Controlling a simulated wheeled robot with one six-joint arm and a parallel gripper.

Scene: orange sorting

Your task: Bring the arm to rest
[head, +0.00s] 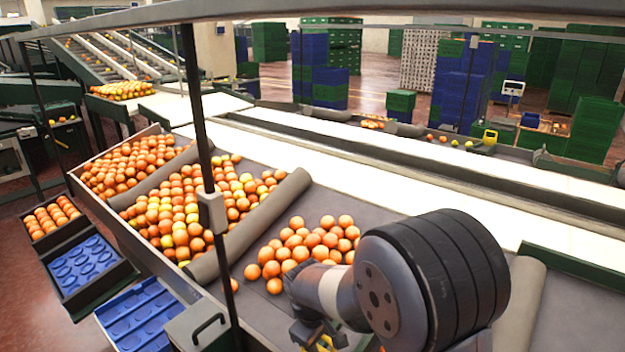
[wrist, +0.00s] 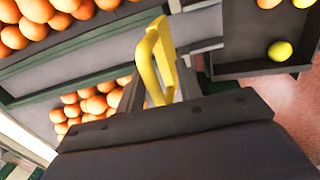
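My gripper shows at the bottom of the head view (head: 320,342), low in front of the pile of oranges and partly cut off by the frame edge. My arm's large dark wrist joint stands to its right. Loose oranges (head: 310,243) lie in a bay of the sorting table just behind the gripper in the head view.
Padded rollers (head: 255,225) divide the table into bays, with more oranges (head: 180,215) to the left. A dark post (head: 205,170) and a long overhead rail (head: 330,8) stand near the arm. Blue trays (head: 140,315) sit at the lower left. A white belt (head: 400,185) runs behind.

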